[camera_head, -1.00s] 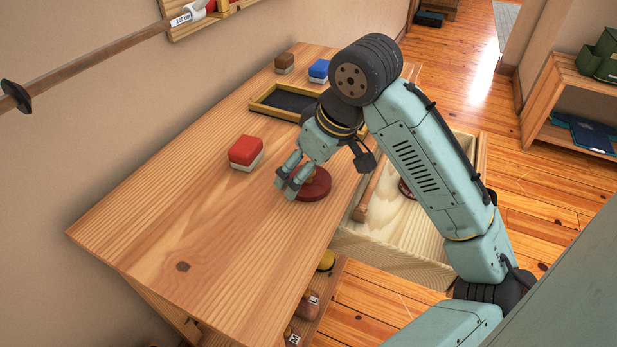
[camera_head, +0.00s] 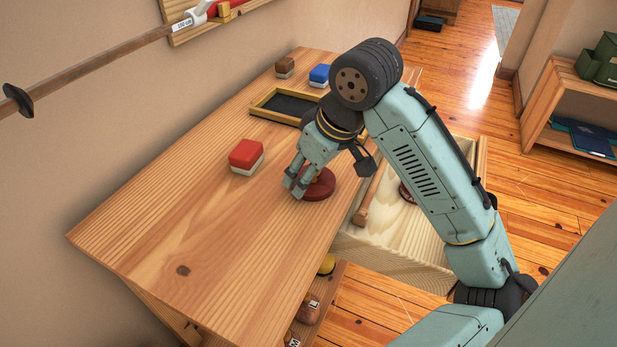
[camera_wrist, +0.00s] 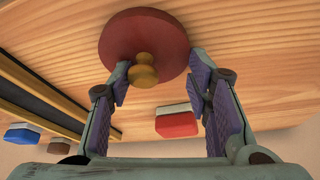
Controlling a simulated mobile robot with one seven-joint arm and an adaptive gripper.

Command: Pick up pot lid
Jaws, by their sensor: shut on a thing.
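The pot lid (camera_head: 320,184) is a dark red disc on the wooden table, close to its right edge. In the wrist view the lid (camera_wrist: 120,38) fills the upper middle, with its yellow-brown knob (camera_wrist: 143,74) towards me. My gripper (camera_head: 297,186) is low at the left side of the lid, its fingers close together in the head view. In the wrist view my gripper (camera_wrist: 160,71) has a fingertip on each side of the knob and lid edge, and it is shut on the lid. The exact contact is partly hidden. I see no clear gap under the lid.
A red-and-white block (camera_head: 246,155) stands left of my gripper. Behind are a black-bottomed tray (camera_head: 262,113), a brown block (camera_head: 284,66) and a blue block (camera_head: 319,73). An open drawer (camera_head: 440,262) juts out right of the table, with a wooden rod inside. The table's front is clear.

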